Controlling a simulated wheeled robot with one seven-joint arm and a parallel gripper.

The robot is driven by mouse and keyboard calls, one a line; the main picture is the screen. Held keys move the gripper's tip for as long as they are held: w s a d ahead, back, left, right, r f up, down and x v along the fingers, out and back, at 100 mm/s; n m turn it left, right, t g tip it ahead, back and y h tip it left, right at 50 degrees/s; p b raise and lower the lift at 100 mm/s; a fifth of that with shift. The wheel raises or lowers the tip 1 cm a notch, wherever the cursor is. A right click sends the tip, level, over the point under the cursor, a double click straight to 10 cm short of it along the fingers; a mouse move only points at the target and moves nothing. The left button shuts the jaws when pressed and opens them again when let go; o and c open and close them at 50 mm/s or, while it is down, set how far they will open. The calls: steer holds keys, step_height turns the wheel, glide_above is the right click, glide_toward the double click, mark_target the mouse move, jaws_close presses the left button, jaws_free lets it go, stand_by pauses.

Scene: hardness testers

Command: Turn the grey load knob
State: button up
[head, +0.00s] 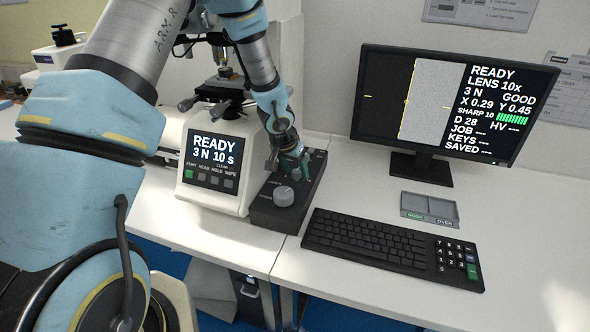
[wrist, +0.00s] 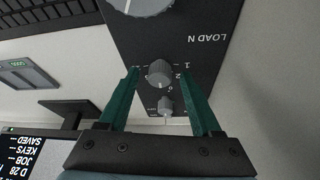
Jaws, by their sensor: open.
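The grey load knob (wrist: 160,74) sits on the dark control box (wrist: 205,20), beside the "LOAD N" lettering and a numbered scale. In the wrist view it lies between the two green fingertips of my gripper (wrist: 159,71). The gripper is open, with a gap visible on each side of the knob. Whether the fingers are down at the knob's height I cannot tell. In the head view my gripper (head: 294,168) is over the back part of the control box (head: 264,216) and hides the load knob.
A larger grey knob (head: 284,196) is at the box's front. A smaller knob (wrist: 166,105) is beside the load knob. The tester (head: 213,165) reads "READY 3 N 10 s". A keyboard (head: 385,243), a two-part tray (head: 430,209) and a monitor (head: 440,105) stand to the right.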

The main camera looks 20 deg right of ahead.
steer(key=shift+c, duration=0.4)
jaws_close()
steer(key=shift+f+b, duration=0.1)
steer(key=shift+b, duration=0.4)
steer(key=shift+d+f+n+b, duration=0.15)
steer(key=shift+n+b, duration=0.45)
steer(key=shift+b, duration=0.5)
steer(key=n+t+b, duration=0.1)
steer(key=n+b, duration=0.1)
steer(key=b, duration=0.2)
steer(key=shift+s+f+y, duration=0.15)
steer(key=shift+y, duration=0.25)
steer(key=n+y+b, duration=0.1)
steer(key=n+b, duration=0.2)
steer(key=b, duration=0.1)
steer(key=shift+s+d+t+b, duration=0.1)
steer(key=shift+t+b, duration=0.2)
steer(key=shift+b, duration=0.1)
steer(key=shift+r+n+y+b, duration=0.3)
steer(key=shift+r+n+b, duration=0.05)
steer(key=shift+n+b, duration=0.5)
